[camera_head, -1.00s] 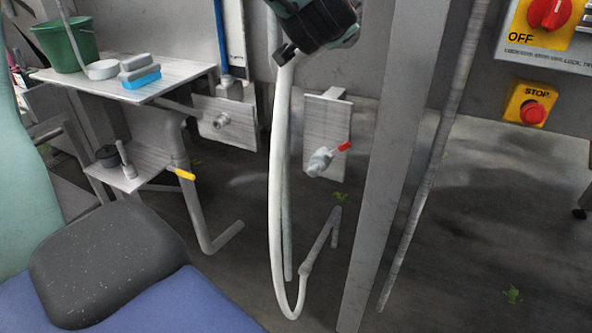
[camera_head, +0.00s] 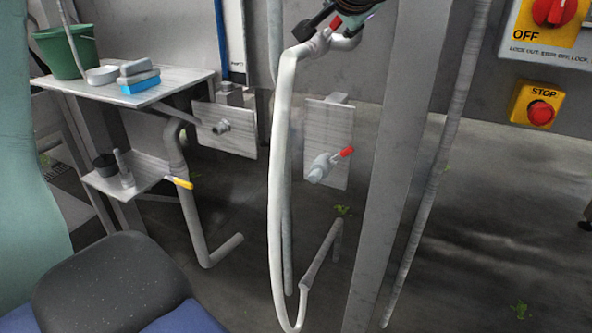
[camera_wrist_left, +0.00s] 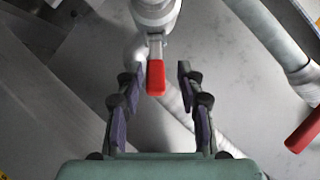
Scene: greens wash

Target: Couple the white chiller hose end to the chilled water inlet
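The white hose (camera_head: 277,170) hangs in a long loop in the head view. Its upper part bends over toward a grey fitting with a red lever (camera_head: 335,22) near the top edge. My left gripper (camera_head: 318,28) is beside that fitting, its dark fingers partly cut off by the frame. In the left wrist view my left gripper (camera_wrist_left: 157,85) is open; its fingers stand on both sides of the red lever (camera_wrist_left: 155,78), with gaps. A plate (camera_head: 328,125) behind the hose carries another red-levered fitting (camera_head: 320,168). I cannot tell which fitting is the chilled water inlet. My right gripper is not in view.
A grey post (camera_head: 385,170) stands just right of the hose. Another plate with a nozzle (camera_head: 221,127) is to the left, near a shelf (camera_head: 185,90) with a green bucket (camera_head: 65,50) and blue sponge (camera_head: 140,83). STOP and OFF switches are at right.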

